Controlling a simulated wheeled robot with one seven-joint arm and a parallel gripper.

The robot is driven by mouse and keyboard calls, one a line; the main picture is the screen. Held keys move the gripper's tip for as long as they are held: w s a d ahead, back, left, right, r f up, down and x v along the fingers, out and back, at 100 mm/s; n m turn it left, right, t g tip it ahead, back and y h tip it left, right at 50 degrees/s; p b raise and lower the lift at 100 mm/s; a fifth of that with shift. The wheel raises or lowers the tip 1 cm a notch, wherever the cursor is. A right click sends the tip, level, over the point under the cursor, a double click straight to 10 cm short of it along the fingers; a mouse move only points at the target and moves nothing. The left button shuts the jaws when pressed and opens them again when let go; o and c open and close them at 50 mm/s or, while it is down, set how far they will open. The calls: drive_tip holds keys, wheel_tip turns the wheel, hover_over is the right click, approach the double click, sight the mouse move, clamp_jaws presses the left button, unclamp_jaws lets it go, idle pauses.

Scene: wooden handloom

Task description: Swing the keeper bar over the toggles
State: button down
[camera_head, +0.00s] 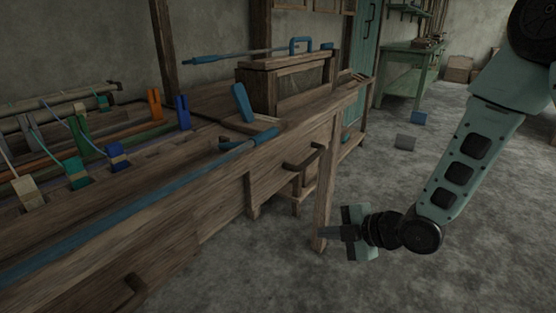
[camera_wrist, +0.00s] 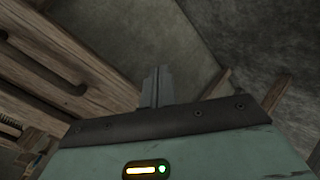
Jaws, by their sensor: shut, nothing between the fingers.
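A long blue bar (camera_head: 130,205), which looks like the keeper bar, lies along the front top edge of the wooden loom.
A wooden post (camera_head: 326,190) of the loom stands close beside my gripper. Drawer-like handles (camera_head: 304,160) stick out from the loom's front. A wooden box (camera_head: 287,85) with a blue handle sits on top. The floor (camera_head: 400,180) at right is mostly open.

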drive_tip(key=s+a+r+n+y, duration=0.2)
drive_tip(key=s+a+n+y, duration=0.1)
drive_tip(key=a+n+y, duration=0.35)
drive_tip(key=s+d+r+t+y, duration=0.2)
drive_tip(key=s+r+t+y, duration=0.2)
drive_tip(key=r+t+y, duration=0.2)
wheel_tip(320, 180, up, 2)
drive_tip(key=t, duration=0.4)
drive_tip(key=shift+d+r, duration=0.2)
drive_tip(key=shift+d, duration=0.05)
drive_tip(key=shift+m, duration=0.25)
drive_tip(key=x, duration=1.4)
drive_tip(key=shift+r, duration=0.1)
